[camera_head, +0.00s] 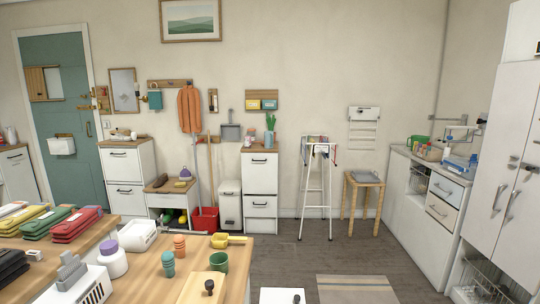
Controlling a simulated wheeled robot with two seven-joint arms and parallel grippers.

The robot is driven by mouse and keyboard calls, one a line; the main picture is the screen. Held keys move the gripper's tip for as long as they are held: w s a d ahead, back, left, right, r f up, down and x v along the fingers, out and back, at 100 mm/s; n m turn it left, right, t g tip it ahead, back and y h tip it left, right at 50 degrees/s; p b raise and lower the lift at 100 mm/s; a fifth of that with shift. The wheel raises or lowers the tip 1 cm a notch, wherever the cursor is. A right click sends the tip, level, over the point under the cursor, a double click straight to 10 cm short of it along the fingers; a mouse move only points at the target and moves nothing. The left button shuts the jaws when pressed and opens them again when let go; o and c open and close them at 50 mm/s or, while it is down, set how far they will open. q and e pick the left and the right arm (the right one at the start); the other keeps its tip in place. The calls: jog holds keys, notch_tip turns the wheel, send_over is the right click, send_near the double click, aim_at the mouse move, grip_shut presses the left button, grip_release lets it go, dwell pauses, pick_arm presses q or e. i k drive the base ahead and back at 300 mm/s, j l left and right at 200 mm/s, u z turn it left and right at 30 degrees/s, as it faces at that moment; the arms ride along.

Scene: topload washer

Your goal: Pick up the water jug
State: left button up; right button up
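A small pale jug-like vessel (11,135) stands on the white cabinet at the far left edge; it is too small to tell for sure that it is the water jug. A white, rounded container with a purple lid (112,262) stands on the near wooden table, but I cannot tell that it is a jug. Neither of my grippers shows in the head view, and nothing is seen being held.
White cabinets, a red bucket (205,219), a bin, a white stepladder (315,190) and a wooden stool line the back. The floor (310,255) in the middle is clear.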

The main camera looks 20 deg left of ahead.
aim_at(268, 135)
jog(key=z, duration=0.25)
jog(key=i+l, duration=0.1)
jog(key=l, duration=0.25)
jog(key=i+l+z, duration=0.1)
jog(key=l, duration=0.3)
jog(key=i+l, duration=0.15)
jog(key=l, duration=0.2)
jog(key=i+l+z, duration=0.1)
jog(key=l, duration=0.25)
jog(key=i+l+u, duration=0.1)
jog(key=i+u, duration=0.15)
jog(key=i, duration=0.2)
jog(key=i+l+u, duration=0.25)
jog(key=i, duration=0.25)
jog(key=i+l+u, duration=0.25)
jog(key=i, duration=0.2)
jog(key=i+l+u, duration=0.1)
jog(key=i+u, duration=0.15)
jog(key=i, duration=2.1)
